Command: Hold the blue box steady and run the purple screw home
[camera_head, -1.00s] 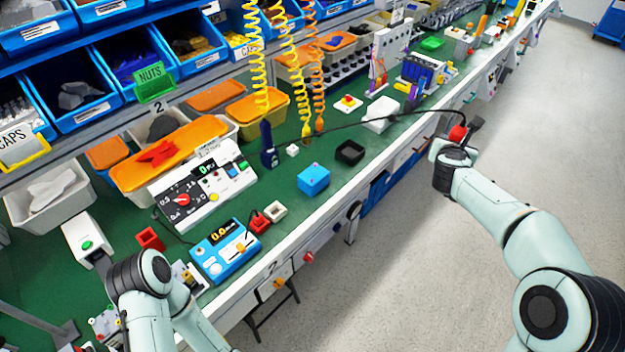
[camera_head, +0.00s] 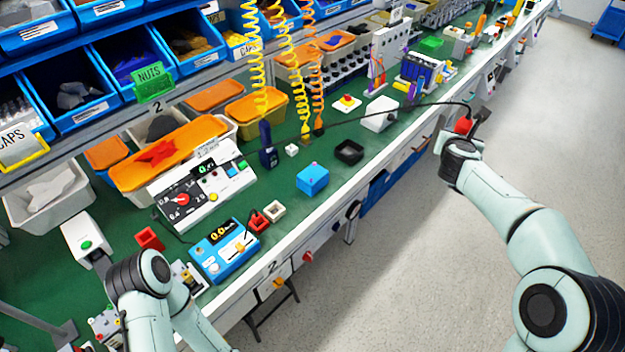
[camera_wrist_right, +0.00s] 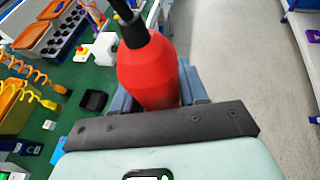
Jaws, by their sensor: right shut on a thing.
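The blue box (camera_head: 312,180) stands on the green bench top near its front edge, with a tiny purple spot, likely the screw (camera_head: 314,165), on its top. The box also shows at the lower left of the right wrist view (camera_wrist_right: 58,150). My right gripper (camera_head: 468,124) is out over the aisle side, away from the box. It is shut on a red tool (camera_wrist_right: 148,65) with a black cable end, seen between its fingers. My left arm is at the lower left of the head view; its gripper does not show. Nothing touches the box.
A black open tray (camera_head: 348,152) is just right of the box, and a small white block (camera_head: 291,150) is behind it. A blue meter (camera_head: 224,250) is to the left. A black cable (camera_head: 400,108) crosses above the bench to the red tool.

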